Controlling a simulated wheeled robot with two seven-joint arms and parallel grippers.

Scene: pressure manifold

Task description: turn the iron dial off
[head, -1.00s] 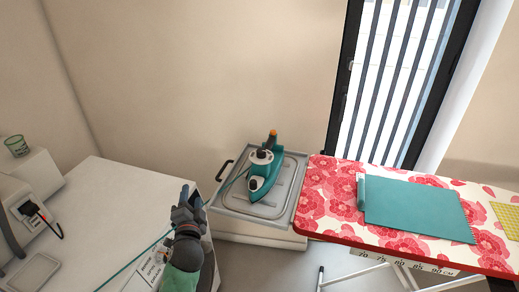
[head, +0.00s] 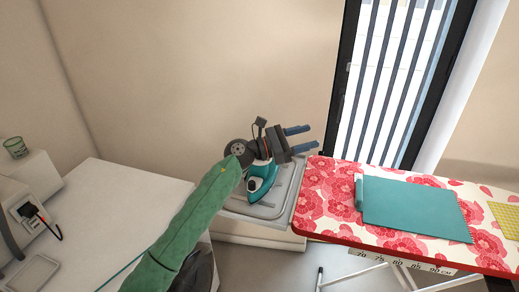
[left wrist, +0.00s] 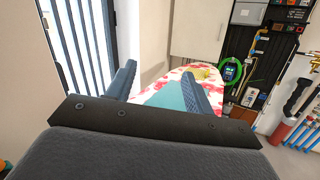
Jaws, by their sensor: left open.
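The teal iron (head: 262,180) rests on the grey metal tray (head: 290,205) at the end of the ironing board in the head view. My left arm reaches over the tray, and its wrist hides the iron's upper part and the dial. My left gripper (head: 302,138) is above and behind the iron, with its two blue fingers apart and pointing right; nothing is between them. In the left wrist view my left gripper (left wrist: 158,85) is open, facing along the ironing board; the iron does not show clearly there. My right gripper is not in view.
The flowered ironing board (head: 325,205) extends right, with a teal cloth (head: 415,210) and a yellow checked cloth (head: 508,217) on it. A white counter (head: 120,205) with a plugged socket unit (head: 30,210) stands at left. The barred window (head: 400,80) is behind.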

